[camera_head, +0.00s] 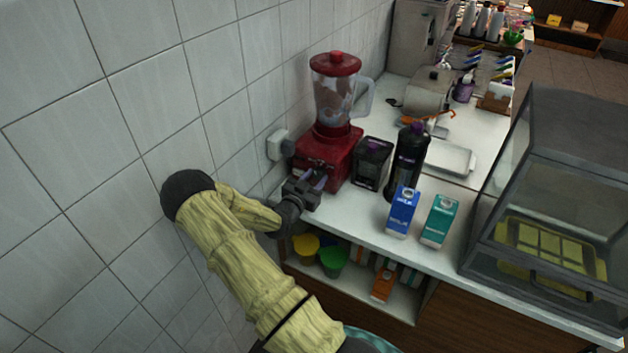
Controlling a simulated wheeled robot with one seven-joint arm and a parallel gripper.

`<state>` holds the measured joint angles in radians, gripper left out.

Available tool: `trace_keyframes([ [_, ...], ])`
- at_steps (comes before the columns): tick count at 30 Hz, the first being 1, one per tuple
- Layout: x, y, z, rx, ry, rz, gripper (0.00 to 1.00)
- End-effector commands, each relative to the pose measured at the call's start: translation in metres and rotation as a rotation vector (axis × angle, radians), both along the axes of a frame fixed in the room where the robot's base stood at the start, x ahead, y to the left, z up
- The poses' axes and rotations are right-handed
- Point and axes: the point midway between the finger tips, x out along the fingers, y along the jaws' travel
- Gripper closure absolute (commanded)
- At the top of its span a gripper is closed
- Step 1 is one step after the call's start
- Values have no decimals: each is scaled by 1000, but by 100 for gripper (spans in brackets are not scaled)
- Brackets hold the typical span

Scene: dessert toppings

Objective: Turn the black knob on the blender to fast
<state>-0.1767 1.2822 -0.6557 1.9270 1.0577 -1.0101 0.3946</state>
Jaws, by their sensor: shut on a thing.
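The blender stands on the white counter against the tiled wall. It has a red base (340,158), a clear jug (333,100) with a handle on the right, and a red lid (335,64). My gripper (316,180) is at the lower front of the red base, coming from the left. Its fingers are shut at the place where the black knob would be; the knob itself is hidden behind them, so its setting cannot be read. My arm, in a yellowish sleeve, reaches up from the bottom of the view.
A dark container (372,163) and a black bottle (408,160) stand right of the blender. A blue carton (402,212) and a teal carton (439,221) stand near the front edge. A glass case (560,180) fills the right. A wall socket (278,144) is behind the gripper.

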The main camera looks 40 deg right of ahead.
Motion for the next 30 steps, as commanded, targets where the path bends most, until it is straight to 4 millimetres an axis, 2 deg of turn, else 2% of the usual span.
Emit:
trace_keyframes([
  [11, -1, -1, -6, 68, -162, -2, 85],
  [30, -1, -2, -8, 270, -654, -2, 85],
])
